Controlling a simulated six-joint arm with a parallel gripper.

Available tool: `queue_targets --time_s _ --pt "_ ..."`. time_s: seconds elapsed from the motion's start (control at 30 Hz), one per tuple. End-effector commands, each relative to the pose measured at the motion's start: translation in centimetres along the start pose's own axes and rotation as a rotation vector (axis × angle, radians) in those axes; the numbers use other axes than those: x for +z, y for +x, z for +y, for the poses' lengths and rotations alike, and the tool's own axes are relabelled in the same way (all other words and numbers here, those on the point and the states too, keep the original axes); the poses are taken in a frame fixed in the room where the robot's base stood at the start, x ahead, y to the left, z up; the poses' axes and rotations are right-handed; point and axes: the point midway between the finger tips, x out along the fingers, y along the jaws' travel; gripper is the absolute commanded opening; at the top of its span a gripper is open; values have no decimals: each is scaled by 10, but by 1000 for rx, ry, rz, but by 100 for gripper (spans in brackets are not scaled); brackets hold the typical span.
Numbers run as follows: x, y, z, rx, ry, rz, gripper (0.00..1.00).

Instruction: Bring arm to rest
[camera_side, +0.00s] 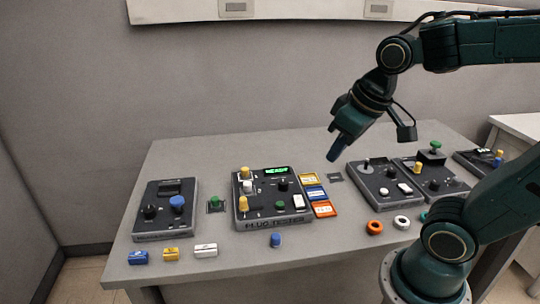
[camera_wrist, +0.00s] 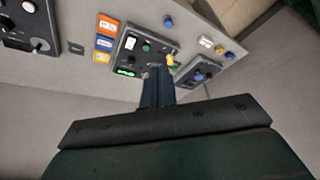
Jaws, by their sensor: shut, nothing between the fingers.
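My gripper (camera_side: 335,156) hangs in the air above the back part of the grey table (camera_side: 240,148), to the right of the plug tester box (camera_side: 268,216). Its blue fingers are together, with nothing between them. The fingers also show in the wrist view (camera_wrist: 158,88), where they partly cover the tester's lower edge. The arm reaches in from the right of the side view and the gripper tilts down to the left, clear of the table and the boxes.
The tester has a lit green display, with colored cards (camera_side: 315,193) beside it. A box with a blue knob (camera_side: 177,203) is at left, other control boxes (camera_side: 383,188) at right. Colored blocks (camera_side: 171,253), a blue plug (camera_side: 275,240) and rings (camera_side: 374,227) lie along the front.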

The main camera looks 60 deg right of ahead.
Motion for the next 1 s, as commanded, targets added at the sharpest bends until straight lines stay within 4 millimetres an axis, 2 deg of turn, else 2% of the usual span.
queue_targets --time_s 0.2,0.4,1.0 --pt "26 -21 -10 -18 -32 69 0" --pt "39 -28 -14 -29 -46 99 0" --pt "42 -29 -14 -31 -48 104 0"
